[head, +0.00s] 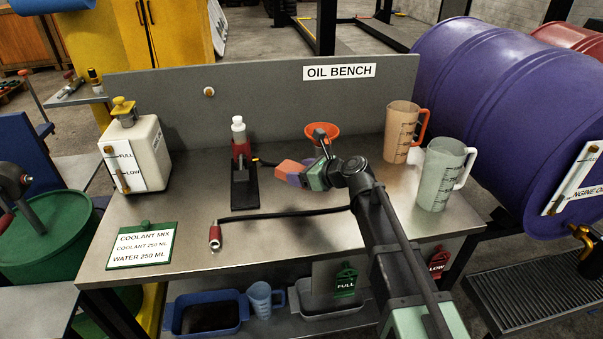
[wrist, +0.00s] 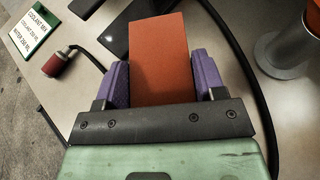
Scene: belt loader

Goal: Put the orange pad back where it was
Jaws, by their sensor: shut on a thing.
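The orange pad (head: 291,167) is a flat, rectangular block. My gripper (head: 295,178) is shut on it between two purple fingers, above the middle of the steel bench (head: 310,238). In the wrist view the pad (wrist: 161,55) sticks out forward past the fingertips, with one purple finger on each side. The pad appears clear of the bench top. The part of it between the fingers is partly hidden in the head view.
A red and white device on a black base (head: 243,175) stands left of my gripper. An orange funnel (head: 322,130) is behind it, and two measuring jugs (head: 402,130) stand right. A black hose (head: 285,214) crosses the bench. A coolant sign (head: 143,247) lies front left.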

